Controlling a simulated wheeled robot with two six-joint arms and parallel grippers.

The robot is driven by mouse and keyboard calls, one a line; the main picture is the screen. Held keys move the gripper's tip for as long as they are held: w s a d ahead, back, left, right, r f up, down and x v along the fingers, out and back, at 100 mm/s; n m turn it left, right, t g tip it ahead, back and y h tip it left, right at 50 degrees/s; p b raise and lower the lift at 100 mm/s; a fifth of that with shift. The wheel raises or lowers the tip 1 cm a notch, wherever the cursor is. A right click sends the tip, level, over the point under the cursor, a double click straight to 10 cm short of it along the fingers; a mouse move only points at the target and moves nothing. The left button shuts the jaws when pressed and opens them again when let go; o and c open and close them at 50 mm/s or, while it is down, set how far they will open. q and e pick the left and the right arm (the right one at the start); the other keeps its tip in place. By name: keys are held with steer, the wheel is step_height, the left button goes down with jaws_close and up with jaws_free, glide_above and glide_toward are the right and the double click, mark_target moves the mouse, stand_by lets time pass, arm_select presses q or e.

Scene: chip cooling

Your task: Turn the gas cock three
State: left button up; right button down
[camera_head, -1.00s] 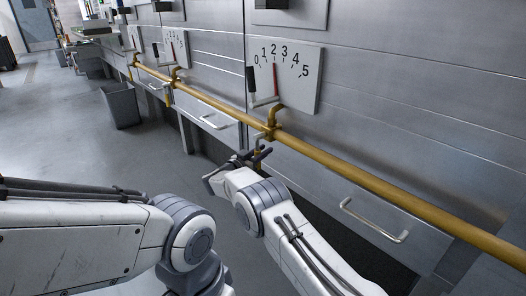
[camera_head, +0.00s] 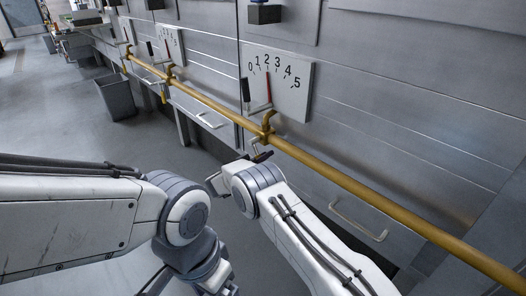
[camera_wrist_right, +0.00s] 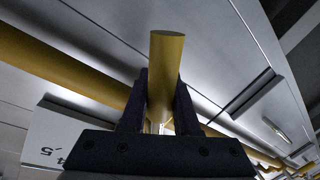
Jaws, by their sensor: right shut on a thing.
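A yellow gas pipe (camera_head: 350,182) runs along the metal wall, with a yellow gas cock (camera_head: 268,127) below a white gauge panel (camera_head: 293,92) numbered 0 to 5. The red needle (camera_head: 268,84) points about at 2. My right gripper (camera_head: 261,155) is just below the pipe at this cock. In the right wrist view its dark fingers (camera_wrist_right: 160,108) are shut on a yellow rod, the cock's handle (camera_wrist_right: 165,60), whose round end sticks out beyond them. In the head view the gripped part is mostly hidden. My left arm bends downward at lower left; its gripper cannot be made out clearly.
Two similar gauges with cocks stand farther along the pipe, one being the panel (camera_head: 170,42) to the left. A grey bin (camera_head: 115,97) stands on the floor. A drawer handle (camera_head: 358,222) juts out right of my right arm. The floor at left is open.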

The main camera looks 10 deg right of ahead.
steer(key=shift+s+n, duration=0.15)
steer(key=shift+n, duration=0.15)
steer(key=shift+a, duration=0.1)
steer(key=c, duration=0.7)
jaws_free()
steer(key=shift+o, duration=0.2)
steer(key=p+v, duration=0.3)
steer(key=v, duration=0.7)
steer(key=shift+s, duration=0.2)
steer(key=shift+a+r, duration=0.1)
